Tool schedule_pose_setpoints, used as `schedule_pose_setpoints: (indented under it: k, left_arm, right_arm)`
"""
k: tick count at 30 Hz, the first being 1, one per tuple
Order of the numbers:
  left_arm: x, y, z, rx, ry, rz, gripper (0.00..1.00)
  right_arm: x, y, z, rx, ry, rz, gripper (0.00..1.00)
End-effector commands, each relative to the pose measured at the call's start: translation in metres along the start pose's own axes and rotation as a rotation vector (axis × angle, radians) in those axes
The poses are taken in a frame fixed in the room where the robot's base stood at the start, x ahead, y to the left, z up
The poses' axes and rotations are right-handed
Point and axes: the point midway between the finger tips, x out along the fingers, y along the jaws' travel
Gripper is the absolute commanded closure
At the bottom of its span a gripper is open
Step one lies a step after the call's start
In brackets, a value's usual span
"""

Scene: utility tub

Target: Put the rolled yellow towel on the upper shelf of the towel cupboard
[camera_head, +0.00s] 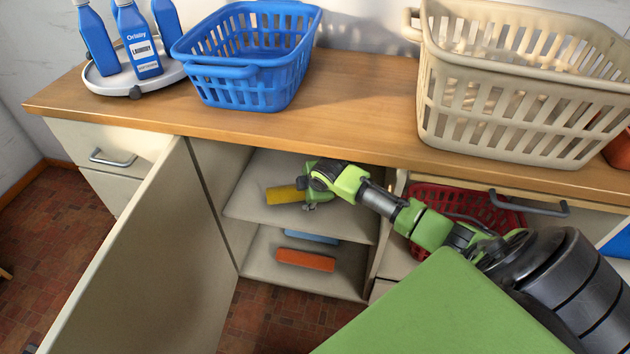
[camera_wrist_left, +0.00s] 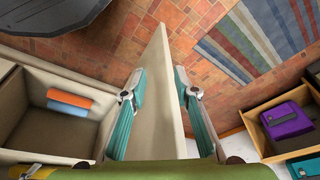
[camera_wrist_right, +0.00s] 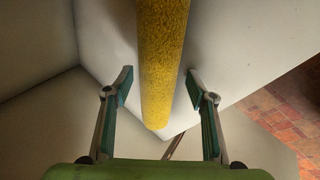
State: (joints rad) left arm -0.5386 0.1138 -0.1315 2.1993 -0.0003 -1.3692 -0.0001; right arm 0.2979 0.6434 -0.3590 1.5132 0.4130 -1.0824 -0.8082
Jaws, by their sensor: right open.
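The rolled yellow towel (camera_head: 284,195) is inside the open cupboard, over the upper shelf (camera_head: 255,210), and appears to lie on it. My right gripper (camera_head: 308,196) reaches into the cupboard at the towel's right end. In the right wrist view the yellow towel (camera_wrist_right: 162,60) runs between the spread fingers of my right gripper (camera_wrist_right: 160,75), with gaps on both sides. My left gripper (camera_wrist_left: 160,72) is outside, with the cupboard door (camera_wrist_left: 165,110) between its fingers; whether they press on it is unclear.
The open cupboard door (camera_head: 140,260) stands to the left. A blue basket (camera_head: 245,85), a beige basket (camera_head: 500,110) and a tray of bottles (camera_head: 105,85) stand on the counter above.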

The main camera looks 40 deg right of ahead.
Motion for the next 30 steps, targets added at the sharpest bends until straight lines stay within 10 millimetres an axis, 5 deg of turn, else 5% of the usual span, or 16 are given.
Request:
schedule_pose_setpoints:
  k: [7, 18, 30]
  left_arm:
    - [0.038, 0.003, 0.013, 0.004, -0.031, 0.005, 0.72]
    - [0.088, 0.005, 0.039, 0.009, -0.058, 0.009, 0.72]
    - [0.107, 0.006, 0.052, 0.011, -0.066, 0.01, 0.72]
  right_arm:
    - [-0.033, 0.0, 0.0, -0.002, 0.0, 0.0, 0.48]
    - [-0.075, -0.069, 0.017, -0.003, -0.002, -0.003, 0.48]
    - [-0.088, -0.109, 0.022, 0.036, 0.001, -0.015, 0.48]
